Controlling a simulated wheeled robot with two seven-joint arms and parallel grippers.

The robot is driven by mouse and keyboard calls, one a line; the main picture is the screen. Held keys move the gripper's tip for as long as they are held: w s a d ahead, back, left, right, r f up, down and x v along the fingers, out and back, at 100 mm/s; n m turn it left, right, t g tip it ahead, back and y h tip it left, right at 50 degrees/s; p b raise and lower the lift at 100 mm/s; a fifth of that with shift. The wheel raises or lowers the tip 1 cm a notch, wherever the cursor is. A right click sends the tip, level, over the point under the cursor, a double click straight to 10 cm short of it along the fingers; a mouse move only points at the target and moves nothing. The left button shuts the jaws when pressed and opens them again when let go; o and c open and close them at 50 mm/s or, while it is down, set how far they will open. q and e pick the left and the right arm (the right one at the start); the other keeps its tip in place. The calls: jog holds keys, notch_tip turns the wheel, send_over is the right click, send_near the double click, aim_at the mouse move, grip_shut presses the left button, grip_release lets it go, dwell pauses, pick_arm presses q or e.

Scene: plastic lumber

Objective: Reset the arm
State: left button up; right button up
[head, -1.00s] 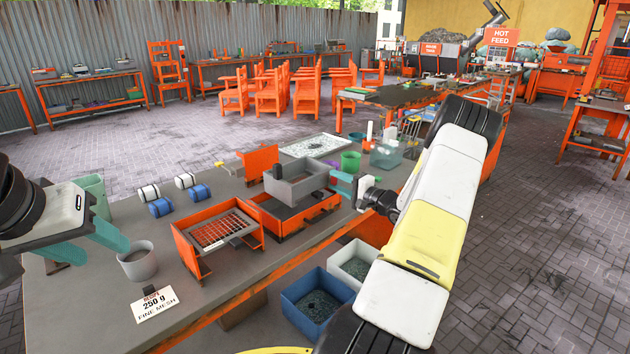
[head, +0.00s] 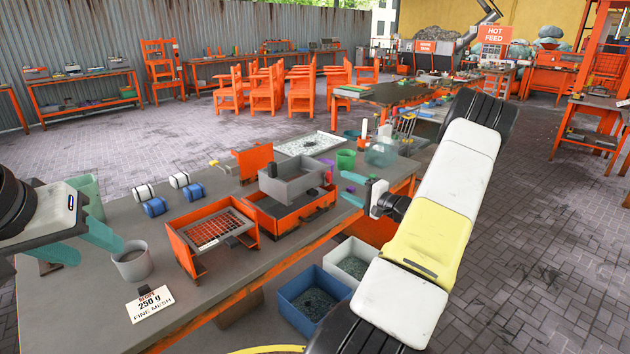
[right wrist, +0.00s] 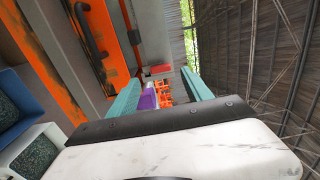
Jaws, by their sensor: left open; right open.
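My right gripper (head: 354,188) is open and empty, just right of the grey tray (head: 292,180) that sits over an orange frame on the workbench (head: 80,310). In the right wrist view its two teal fingers (right wrist: 160,95) stand wide apart with nothing between them. My left gripper (head: 95,248) is open at the left of the bench, with its teal fingers beside a grey cup (head: 132,262). Whether a finger touches the cup is unclear.
An orange sieve box (head: 185,262), white and blue rollers (head: 155,207) and a "250 g fine mesh" card (head: 150,303) lie on the bench. Blue (head: 290,296) and white bins stand below its right edge. Paved floor (head: 540,230) is free at right.

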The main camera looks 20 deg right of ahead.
jog(key=shift+s+d, duration=0.2)
jog(key=shift+s, duration=0.4)
jog(key=s+a+r+n+g+y, duration=0.1)
jog(key=s+a+r+n+g, duration=0.2)
jog(key=a, duration=0.5)
jog(key=s+a+r+n+g+y, duration=0.25)
jog(key=a+r+g, duration=0.2)
jog(key=a, duration=0.45)
jog(key=s+a+r+n+g+y, duration=0.1)
jog(key=a+r+n+g, duration=0.25)
jog(key=a, duration=0.45)
jog(key=s+a+r+n+g+h, duration=0.1)
jog(key=s+a+r+n+h, duration=0.1)
jog(key=s+a, duration=0.35)
jog(key=s+a+r+n+g+h, duration=0.1)
jog(key=s+a+r+g+h, duration=0.15)
jog(key=s, duration=0.55)
jog(key=s+d+r+n+t+h, duration=0.2)
jog(key=s+r+t+h, duration=0.1)
jog(key=s, duration=0.5)
jog(key=shift+d+t+h, duration=0.4)
jog(key=shift+t+h, duration=0.15)
jog(key=shift+h, duration=0.25)
